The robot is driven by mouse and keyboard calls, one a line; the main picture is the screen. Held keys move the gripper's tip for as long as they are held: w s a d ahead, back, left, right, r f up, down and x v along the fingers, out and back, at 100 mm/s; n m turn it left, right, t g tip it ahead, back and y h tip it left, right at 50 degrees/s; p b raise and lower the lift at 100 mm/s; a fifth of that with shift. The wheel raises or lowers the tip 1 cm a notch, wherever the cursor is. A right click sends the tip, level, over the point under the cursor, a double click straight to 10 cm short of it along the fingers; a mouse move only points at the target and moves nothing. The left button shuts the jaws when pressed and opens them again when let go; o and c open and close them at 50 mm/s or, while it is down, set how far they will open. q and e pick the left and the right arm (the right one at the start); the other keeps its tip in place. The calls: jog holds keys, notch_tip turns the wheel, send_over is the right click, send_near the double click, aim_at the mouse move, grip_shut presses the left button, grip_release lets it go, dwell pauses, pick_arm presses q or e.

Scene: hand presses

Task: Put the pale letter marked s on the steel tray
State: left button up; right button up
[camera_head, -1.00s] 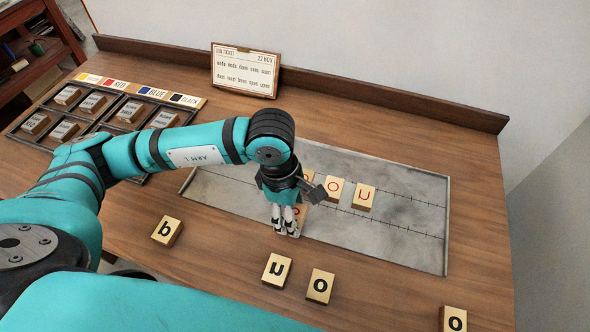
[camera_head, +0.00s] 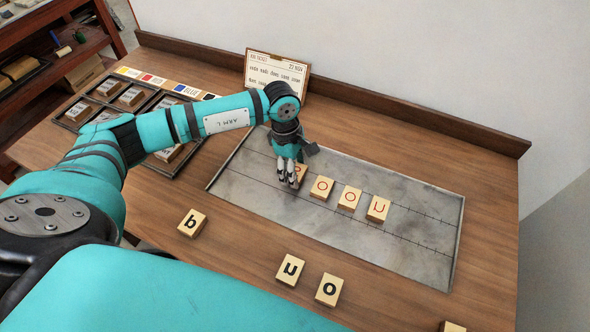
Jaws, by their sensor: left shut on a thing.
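The steel tray (camera_head: 400,250) lies on the bench, a grey slab with ruled lines. My left gripper (camera_head: 289,181) points down over its left part, shut on a pale block (camera_head: 302,171). The fingers hide most of that block; a bit of red marking shows, but I cannot read the letter. I cannot tell whether the block touches the tray. To its right, three pale blocks with red letters stand in a slanting row on the tray: one round letter (camera_head: 321,189), another round letter (camera_head: 349,198) and a u- or n-shaped one (camera_head: 378,208). My right gripper is not in view.
Black-lettered blocks lie on the bench in front of the tray: b (camera_head: 192,223), u or n (camera_head: 291,269), o (camera_head: 329,289), and one cut off below (camera_head: 452,327). A sectioned type case (camera_head: 120,104) stands left. A ticket card (camera_head: 277,73) stands behind.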

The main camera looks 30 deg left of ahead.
pick_arm(q)
jog(key=shift+f, duration=0.95)
jog(key=o, duration=0.6)
jog(key=shift+f, duration=0.1)
jog(key=o, duration=0.5)
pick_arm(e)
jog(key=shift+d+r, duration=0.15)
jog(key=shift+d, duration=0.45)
pick_arm(q)
jog(key=shift+r, duration=0.2)
notch_tip(320, 180, up, 12)
jog(key=a+b, duration=0.1)
jog(key=b, duration=0.1)
jog(key=shift+a+b, duration=0.3)
jog(key=shift+a, duration=0.05)
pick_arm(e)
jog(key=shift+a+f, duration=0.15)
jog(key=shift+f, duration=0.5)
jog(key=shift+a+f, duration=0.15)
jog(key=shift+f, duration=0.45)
